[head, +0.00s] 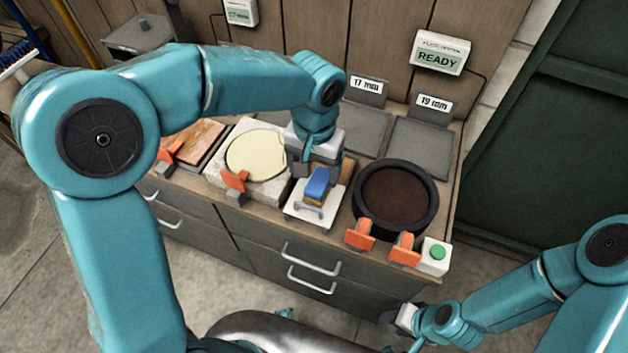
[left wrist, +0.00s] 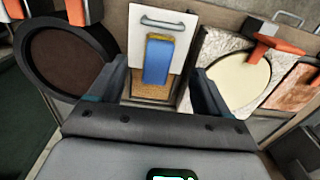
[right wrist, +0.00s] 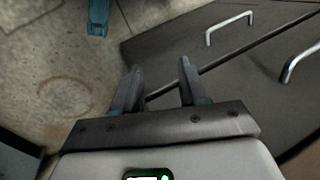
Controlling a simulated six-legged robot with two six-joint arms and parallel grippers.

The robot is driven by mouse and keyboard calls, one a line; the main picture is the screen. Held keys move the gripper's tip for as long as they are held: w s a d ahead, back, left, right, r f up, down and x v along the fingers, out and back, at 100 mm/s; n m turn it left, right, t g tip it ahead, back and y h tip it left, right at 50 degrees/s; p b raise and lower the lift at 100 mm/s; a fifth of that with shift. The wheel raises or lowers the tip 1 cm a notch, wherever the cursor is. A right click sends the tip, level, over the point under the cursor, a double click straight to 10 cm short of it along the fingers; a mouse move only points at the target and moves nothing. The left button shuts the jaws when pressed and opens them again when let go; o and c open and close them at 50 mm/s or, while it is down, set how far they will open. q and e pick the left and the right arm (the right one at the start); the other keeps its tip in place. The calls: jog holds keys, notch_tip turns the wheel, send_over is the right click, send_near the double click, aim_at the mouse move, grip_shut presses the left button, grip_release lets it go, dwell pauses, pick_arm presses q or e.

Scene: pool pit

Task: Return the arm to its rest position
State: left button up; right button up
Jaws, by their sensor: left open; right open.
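My left gripper (head: 310,172) is above the bench, over a white plate (head: 303,206) with a metal handle. A blue block with a yellow layer (head: 318,184) rests at the plate. In the left wrist view the open jaws (left wrist: 165,95) stand on either side of the blue block (left wrist: 158,62), apart from it and holding nothing. My right gripper (head: 408,325) hangs low at the right, in front of the drawers. In the right wrist view its jaws (right wrist: 158,85) are open and empty above the floor.
A round black-rimmed pan of dark material (head: 427,212) stands right of the plate. A stone slab with a cream disc (head: 222,187) lies left. Orange clamps (head: 359,235) line the front edge near a green button (head: 437,252). Signs read 17 mm (head: 367,86) and 19 mm (head: 434,103); a display reads READY (head: 438,58).

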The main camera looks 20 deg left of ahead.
pick_arm(q)
notch_tip(320, 180, up, 2)
jog(key=shift+r, duration=0.2)
jog(key=shift+w, duration=0.2)
jog(key=shift+s, duration=0.15)
